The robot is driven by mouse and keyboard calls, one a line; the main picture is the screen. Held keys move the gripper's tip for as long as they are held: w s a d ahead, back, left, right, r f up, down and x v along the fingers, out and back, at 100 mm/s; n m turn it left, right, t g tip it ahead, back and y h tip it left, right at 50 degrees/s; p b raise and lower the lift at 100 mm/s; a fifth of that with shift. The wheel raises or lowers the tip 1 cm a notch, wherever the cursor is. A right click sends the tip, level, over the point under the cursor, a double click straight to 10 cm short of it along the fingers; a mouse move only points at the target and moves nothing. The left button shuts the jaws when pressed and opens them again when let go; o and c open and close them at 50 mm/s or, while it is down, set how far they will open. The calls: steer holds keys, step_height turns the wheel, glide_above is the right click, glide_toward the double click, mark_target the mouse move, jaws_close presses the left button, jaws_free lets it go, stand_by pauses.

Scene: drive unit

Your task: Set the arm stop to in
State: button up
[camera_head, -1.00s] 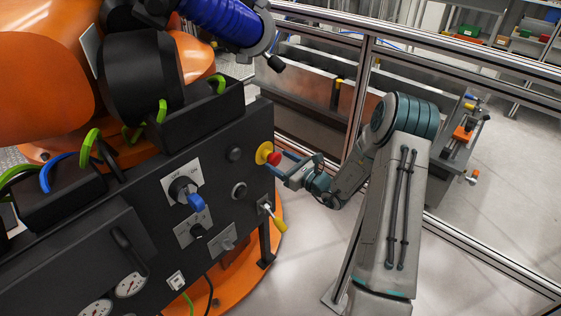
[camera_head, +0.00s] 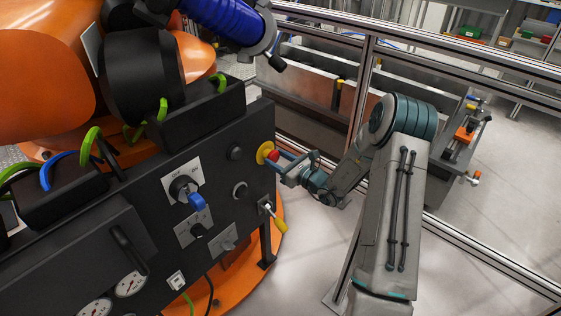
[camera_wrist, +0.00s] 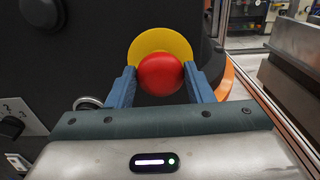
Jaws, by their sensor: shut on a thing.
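The arm stop is a red mushroom button (camera_wrist: 160,75) on a yellow round plate (camera_wrist: 158,45), on the dark control panel (camera_head: 215,155). In the head view the red button (camera_head: 274,157) and yellow plate (camera_head: 264,152) are at the panel's upper right. My gripper (camera_wrist: 164,82) has its two blue fingers on either side of the red button, shut on it. The button's stem is hidden behind its cap, so I cannot tell how far in it stands.
Below the button is a yellow-handled switch (camera_head: 275,219). To its left are a blue-handled rotary switch (camera_head: 194,198) and a black knob (camera_head: 236,153). Metal fence rails (camera_head: 368,90) stand behind my arm. Open floor (camera_head: 295,270) lies at the lower middle.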

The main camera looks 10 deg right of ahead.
steer(key=o, duration=1.4)
steer(key=shift+w+a, duration=0.15)
steer(key=shift+c, duration=0.2)
steer(key=v, duration=1.4)
steer(key=shift+b, duration=0.35)
steer(key=shift+r, duration=0.1)
